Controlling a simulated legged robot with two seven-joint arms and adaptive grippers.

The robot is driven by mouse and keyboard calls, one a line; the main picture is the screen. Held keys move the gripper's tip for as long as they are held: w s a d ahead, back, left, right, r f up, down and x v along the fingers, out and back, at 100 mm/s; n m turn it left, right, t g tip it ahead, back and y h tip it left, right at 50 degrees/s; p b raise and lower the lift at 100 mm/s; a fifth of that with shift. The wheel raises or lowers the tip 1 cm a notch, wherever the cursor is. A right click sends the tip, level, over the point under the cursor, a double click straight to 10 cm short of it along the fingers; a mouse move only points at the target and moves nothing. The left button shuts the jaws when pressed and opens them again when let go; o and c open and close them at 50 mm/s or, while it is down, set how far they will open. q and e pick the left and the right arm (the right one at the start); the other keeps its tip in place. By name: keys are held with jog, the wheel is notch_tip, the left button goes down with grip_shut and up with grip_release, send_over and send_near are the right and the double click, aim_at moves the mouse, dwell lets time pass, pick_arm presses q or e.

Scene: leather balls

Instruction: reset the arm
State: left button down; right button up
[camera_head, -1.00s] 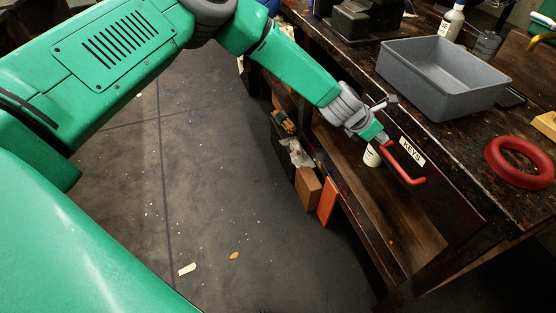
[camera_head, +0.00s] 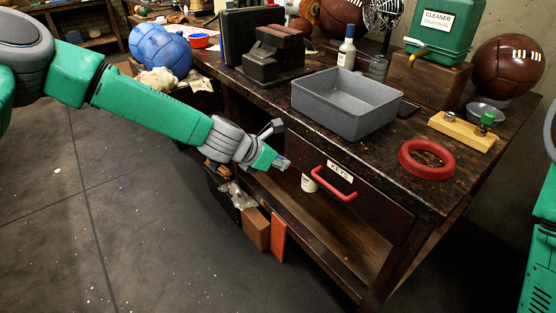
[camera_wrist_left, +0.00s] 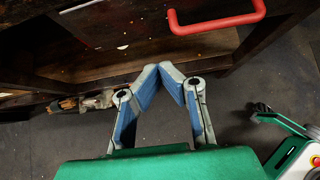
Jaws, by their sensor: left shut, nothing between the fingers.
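My left arm (camera_head: 160,112) reaches in from the left toward the front of the workbench. My left gripper (camera_head: 282,163) is shut and empty, just left of the red handle (camera_head: 335,185) on the drawer labelled KEYS (camera_head: 375,195), apart from it. In the left wrist view the gripper's blue-padded fingers (camera_wrist_left: 165,70) meet at their tips with nothing between them, and the red handle (camera_wrist_left: 216,22) lies ahead. Part of my right arm (camera_head: 540,245) shows at the right edge; its gripper is outside the picture.
On the bench (camera_head: 420,195) stand a grey bin (camera_head: 345,112), a red ring (camera_head: 426,160), a vise (camera_head: 272,58) and leather balls (camera_head: 508,66). A blue ball (camera_head: 160,50) is behind my arm. Floor at left is open.

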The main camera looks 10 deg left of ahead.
pick_arm(q)
jog(key=s+a+f+m+g+y, duration=0.1)
jog(key=s+f+m+g, duration=0.1)
jog(key=s+f+m, duration=0.65)
jog(key=s+a+f+m+g+y, duration=0.15)
jog(key=s+f+m, duration=0.35)
jog(key=s, duration=0.6)
jog(key=s+a+f+m+g+y, duration=0.1)
jog(key=s+a+f+m, duration=0.1)
jog(key=s+a+m, duration=0.4)
jog(key=s+a+f+m+g+y, duration=0.1)
jog(key=s+a+m, duration=0.5)
jog(key=s, duration=1)
jog(key=m+g+y, duration=0.1)
jog(key=m, duration=0.2)
jog(key=shift+a+f, duration=0.25)
jog(key=shift+f, duration=0.1)
